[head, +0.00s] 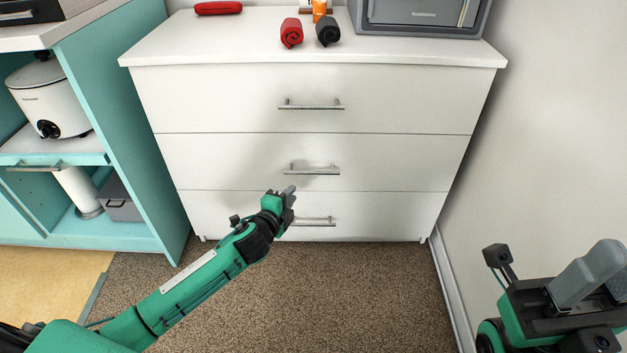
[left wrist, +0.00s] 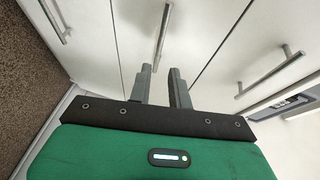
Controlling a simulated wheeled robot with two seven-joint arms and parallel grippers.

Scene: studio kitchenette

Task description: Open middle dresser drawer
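The white dresser (head: 160,100) has three stacked drawers, all closed flush. The middle drawer (head: 230,165) has a silver bar handle (head: 313,173) at its centre. My left gripper (head: 290,190) is just below and left of that handle in the head view. In the left wrist view its two fingers (left wrist: 161,70) are parted, with nothing seen between them but the near end of the middle handle (left wrist: 162,35), which appears just beyond the tips. I cannot tell whether they touch. My right gripper (head: 590,272) is at the lower right, away from the dresser; its finger gap is unclear.
The top handle (head: 311,106) and bottom handle (head: 313,221) are above and below. A teal shelf unit (head: 125,120) with a white cooker (head: 48,97) stands left; a wall (head: 560,120) is right. Rolled cloths (head: 291,33) lie on top. Carpet in front is clear.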

